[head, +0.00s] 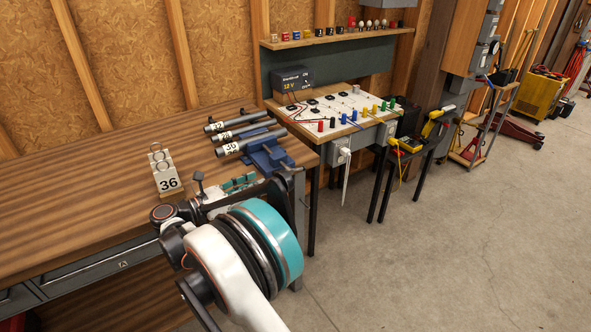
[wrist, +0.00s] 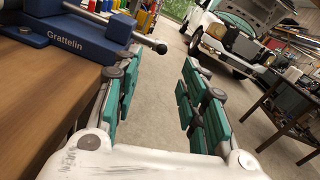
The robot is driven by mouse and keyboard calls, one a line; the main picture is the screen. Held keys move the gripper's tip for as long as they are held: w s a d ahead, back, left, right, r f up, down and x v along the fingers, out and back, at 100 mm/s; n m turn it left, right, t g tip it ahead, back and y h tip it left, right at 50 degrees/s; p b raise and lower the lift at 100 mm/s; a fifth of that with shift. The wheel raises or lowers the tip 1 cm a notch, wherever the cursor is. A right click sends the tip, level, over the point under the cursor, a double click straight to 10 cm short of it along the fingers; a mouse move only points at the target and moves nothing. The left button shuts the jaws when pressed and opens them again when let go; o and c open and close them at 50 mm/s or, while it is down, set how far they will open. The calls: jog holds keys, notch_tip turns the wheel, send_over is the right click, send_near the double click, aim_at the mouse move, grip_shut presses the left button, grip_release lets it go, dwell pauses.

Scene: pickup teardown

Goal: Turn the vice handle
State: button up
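The blue vice (head: 268,157) is fixed at the right end of the wooden bench. In the wrist view the vice (wrist: 78,42), lettered "Grattelin", is at the upper left. Its handle (wrist: 128,32) is a thin grey bar slanting down to the right, with a dark ball at its end. My gripper (wrist: 163,78) is open and empty, with teal pads on both fingers. The ball end shows in the gap between the fingertips, nearer the left one; I cannot tell whether they touch. In the head view my gripper (head: 240,184) is just in front of the vice, and the handle is not clearly visible.
On the bench (head: 90,190) stand a block marked 36 (head: 165,172) and several grey tubes (head: 240,135) behind the vice. A wiring board (head: 335,108) is to the right. A white vehicle (wrist: 225,40) stands farther off.

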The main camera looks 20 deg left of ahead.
aim_at(286, 170)
jog(key=b+x, duration=0.3)
jog(key=x, duration=0.8)
jog(key=shift+w+d, duration=0.25)
jog(key=shift+w, duration=0.05)
grip_shut()
